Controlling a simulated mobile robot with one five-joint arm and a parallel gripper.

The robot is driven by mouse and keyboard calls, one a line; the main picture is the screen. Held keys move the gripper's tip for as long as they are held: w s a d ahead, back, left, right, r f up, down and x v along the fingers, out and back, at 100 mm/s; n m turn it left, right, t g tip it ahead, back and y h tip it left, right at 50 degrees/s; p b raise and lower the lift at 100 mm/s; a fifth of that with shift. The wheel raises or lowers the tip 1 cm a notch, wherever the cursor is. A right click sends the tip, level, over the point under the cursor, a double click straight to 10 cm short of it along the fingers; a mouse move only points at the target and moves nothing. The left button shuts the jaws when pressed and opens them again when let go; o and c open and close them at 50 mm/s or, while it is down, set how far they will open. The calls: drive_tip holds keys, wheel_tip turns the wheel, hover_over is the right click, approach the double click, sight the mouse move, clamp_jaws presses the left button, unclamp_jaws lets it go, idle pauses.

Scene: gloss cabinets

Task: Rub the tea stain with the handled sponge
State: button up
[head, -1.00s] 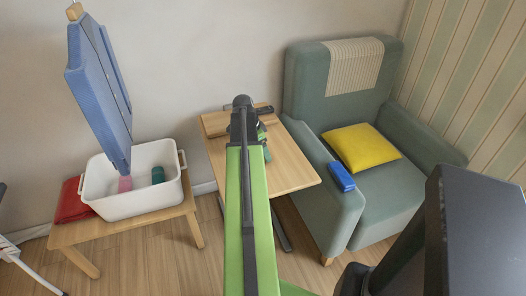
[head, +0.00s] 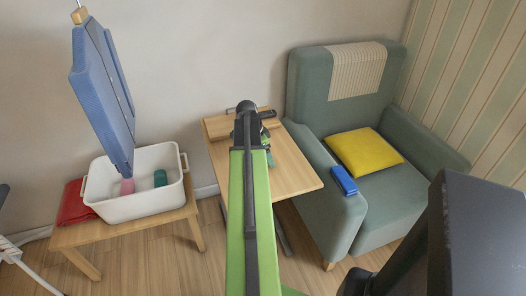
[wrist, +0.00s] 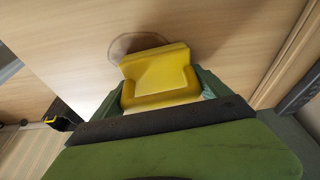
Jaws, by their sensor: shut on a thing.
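The yellow handled sponge (wrist: 158,73) is between the green fingers of my gripper (wrist: 160,88) in the wrist view. My gripper is shut on it. The tea stain (wrist: 134,43) is a pale brownish patch with a darker rim on the wooden table (wrist: 225,35). The sponge's far edge overlaps the stain's lower part in this view; I cannot tell whether it touches the tabletop. In the head view my gripper (head: 268,152) is over the small table (head: 290,172), mostly behind my arm. The sponge and stain are hidden there.
A green armchair (head: 395,203) with a yellow cushion (head: 363,152) and a blue block (head: 343,181) on its arm stands right of the table. A white bin (head: 140,207) on a low bench (head: 180,224) stands left. A blue folded board (head: 103,95) hangs above the bin.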

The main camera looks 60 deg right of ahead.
sight(274, 172)
drive_tip(key=shift+s+a+f, duration=0.1)
drive_tip(key=shift+s+a, duration=1.25)
drive_tip(key=shift+a, duration=0.05)
drive_tip(key=shift+s+a, duration=1.15)
drive_tip(key=shift+s, duration=0.1)
drive_tip(key=shift+w+a, duration=0.9)
drive_tip(key=shift+w+d, duration=3.8)
drive_tip(key=shift+d, duration=0.1)
drive_tip(key=shift+s+a+f+b, duration=0.15)
drive_tip(key=shift+s+a+b, duration=0.2)
drive_tip(key=shift+s+a, duration=3.55)
